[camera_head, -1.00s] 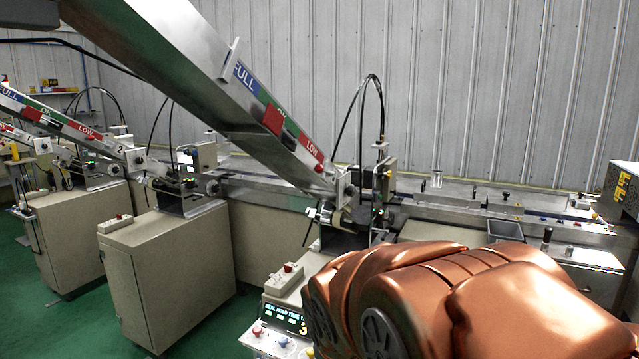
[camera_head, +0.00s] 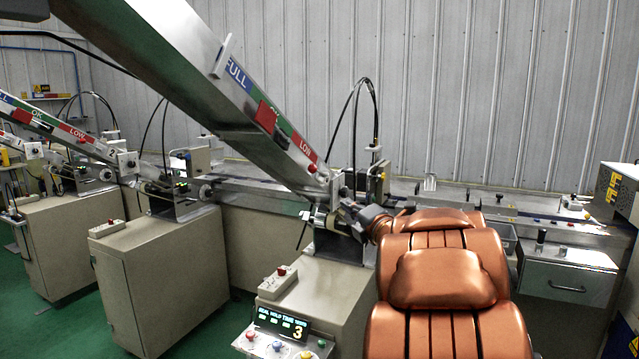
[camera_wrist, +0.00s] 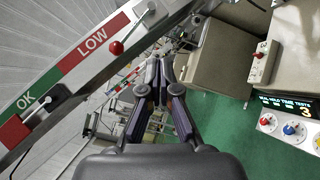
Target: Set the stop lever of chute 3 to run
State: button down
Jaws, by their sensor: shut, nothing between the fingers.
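Chute 3 (camera_head: 262,112) slopes down to the right in the head view, with FULL, OK and LOW bands on its side. A red ball knob on a short metal stem, seemingly the stop lever (camera_head: 312,168), sits just below the LOW band. It shows larger in the wrist view (camera_wrist: 116,47), left of and above my fingertips; I cannot read its setting. My gripper (camera_wrist: 155,88) is shut and empty, its fingers apart from the knob in the picture.
A control panel marked 3 (camera_head: 283,328) and a small box with a red button (camera_head: 278,283) stand below the chute. A red slider block (camera_wrist: 14,131) sits on the chute's side. Chute 2 (camera_head: 65,132) and cabinets stand left. A conveyor (camera_head: 440,195) runs along the wall.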

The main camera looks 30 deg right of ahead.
aim_at(319, 171)
jog(key=s+a+n+t+y, duration=0.15)
jog(key=s+n+y, duration=0.25)
jog(key=n+y, duration=0.45)
jog(key=d+r+p+x, duration=0.1)
jog(key=p+x, duration=0.4)
jog(key=x, duration=0.8)
jog(key=shift+d+r+h, duration=0.35)
jog(key=shift+d, duration=0.15)
jog(key=shift+w, duration=0.1)
